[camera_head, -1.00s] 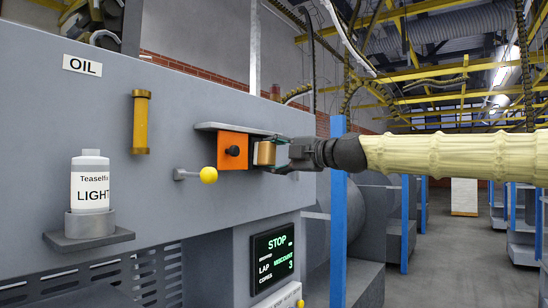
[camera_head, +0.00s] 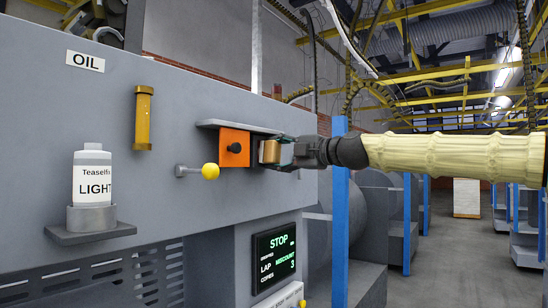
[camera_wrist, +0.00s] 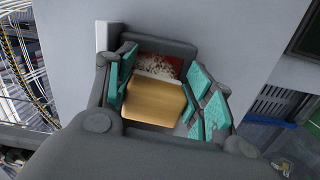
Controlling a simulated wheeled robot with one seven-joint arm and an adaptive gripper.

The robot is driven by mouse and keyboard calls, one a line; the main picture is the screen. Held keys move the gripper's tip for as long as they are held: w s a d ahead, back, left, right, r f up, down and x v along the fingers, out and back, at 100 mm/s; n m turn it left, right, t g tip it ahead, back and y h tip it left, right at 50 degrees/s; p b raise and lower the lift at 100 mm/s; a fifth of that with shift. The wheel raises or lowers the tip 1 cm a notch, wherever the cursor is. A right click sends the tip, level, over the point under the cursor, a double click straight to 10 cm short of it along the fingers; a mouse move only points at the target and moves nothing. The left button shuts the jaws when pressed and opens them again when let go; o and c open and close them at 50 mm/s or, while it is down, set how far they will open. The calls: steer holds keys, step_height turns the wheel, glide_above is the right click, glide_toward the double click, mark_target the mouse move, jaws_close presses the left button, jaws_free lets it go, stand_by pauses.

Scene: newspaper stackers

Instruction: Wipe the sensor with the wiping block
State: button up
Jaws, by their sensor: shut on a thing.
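The sensor is an orange box with a dark round spot (camera_head: 236,147), mounted on the grey machine panel under a small ledge. My gripper (camera_head: 276,152) reaches in from the right and is shut on the tan wiping block (camera_head: 269,151), just right of the sensor's face. In the wrist view the block (camera_wrist: 154,101) sits between the teal finger pads of my gripper (camera_wrist: 160,96). Beyond the block a reddish surface with pale speckles (camera_wrist: 161,63) shows, partly covered. I cannot tell whether the block touches the sensor.
A grey ledge (camera_head: 236,126) juts out just above the sensor. A lever with a yellow knob (camera_head: 210,171) sticks out below left. An oil bottle (camera_head: 92,175) stands on a bracket further left. A blue post (camera_head: 339,225) rises below my arm.

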steer(key=w+d, duration=0.1)
steer(key=w, duration=0.1)
steer(key=w+d+b, duration=0.1)
steer(key=w, duration=0.1)
steer(key=shift+d, duration=0.4)
steer(key=shift+b, duration=0.7)
steer(key=shift+s+a+f+b, duration=0.1)
steer(key=shift+s+a+b, duration=0.5)
steer(key=shift+s+b, duration=0.25)
steer(key=shift+s+a+r+b, duration=0.1)
steer(key=shift+s+a+b, duration=0.6)
steer(key=shift+s, duration=0.15)
steer(key=shift+s+a+f+b, duration=0.1)
steer(key=shift+s+a+b, duration=0.45)
steer(key=shift+s+b, duration=0.3)
steer(key=shift+s+a, duration=0.3)
steer(key=shift+s, duration=0.05)
steer(key=shift+r, duration=0.25)
